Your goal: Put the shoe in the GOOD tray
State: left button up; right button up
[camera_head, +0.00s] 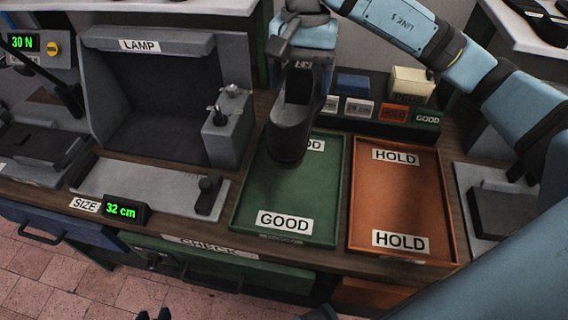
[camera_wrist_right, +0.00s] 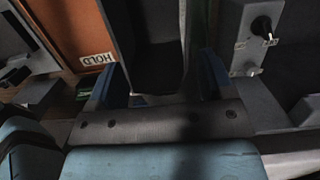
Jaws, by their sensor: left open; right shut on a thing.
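The dark shoe (camera_head: 291,128) hangs steeply tilted, its toe end down, over the upper part of the green GOOD tray (camera_head: 266,198). I cannot tell whether the toe touches the tray floor. My right gripper (camera_head: 301,66) is above it, shut on the shoe's upper end. In the right wrist view the shoe (camera_wrist_right: 152,48) sits between the two blue fingers (camera_wrist_right: 155,88). The shoe covers part of the tray's far label. Only dark tips of my left gripper (camera_head: 153,314) show at the bottom edge; they are apart and empty.
The orange HOLD tray (camera_head: 398,196) is empty, right of the GOOD tray. Behind them stand small labelled blocks (camera_head: 394,113). The grey LAMP booth (camera_head: 160,95) and size gauge (camera_head: 150,188) reading 32 cm are left. The GOOD tray's front part is clear.

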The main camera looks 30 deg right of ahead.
aim_at(301, 109)
notch_tip(301, 109, down, 20)
jog(key=shift+b, duration=0.55)
jog(key=o, duration=1.2)
jog(key=shift+c, duration=0.2)
jog(key=r, duration=0.4)
jog(key=w+r, duration=0.1)
jog(key=r, duration=0.3)
jog(key=d+r, duration=0.1)
jog(key=r, duration=0.3)
jog(key=shift+w+r, duration=0.1)
jog(key=shift+w, duration=0.05)
